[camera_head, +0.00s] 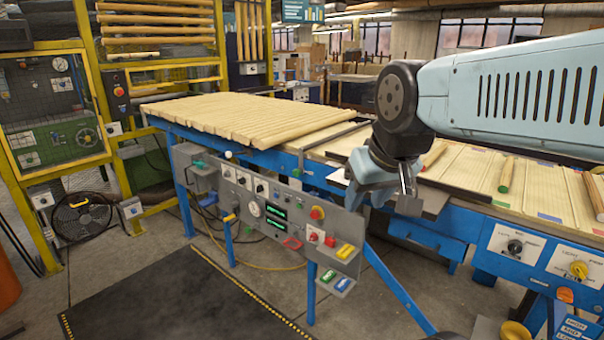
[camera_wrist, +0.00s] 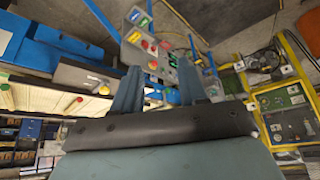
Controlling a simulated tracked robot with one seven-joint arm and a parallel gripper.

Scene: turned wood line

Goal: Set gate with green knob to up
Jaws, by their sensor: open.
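A small green knob (camera_head: 297,172) shows in the head view at the near edge of the blue-framed line, left of my arm. A dark grey gate bar (camera_head: 337,136) runs from near it across the wooden slats and looks low over them. Whether this bar and the knob are one piece is hard to tell. My gripper (camera_head: 372,184) is to the right of the knob, apart from it, in front of the line. In the wrist view my gripper (camera_wrist: 160,68) has its two blue fingers spread, with nothing held between them.
A grey control panel (camera_head: 240,203) with knobs, displays and coloured buttons stands below the line. A white-knobbed lever (camera_head: 229,155) is left of the green knob. Light wooden slats (camera_head: 245,115) cover the line. A black mat (camera_head: 185,300) lies on open floor in front.

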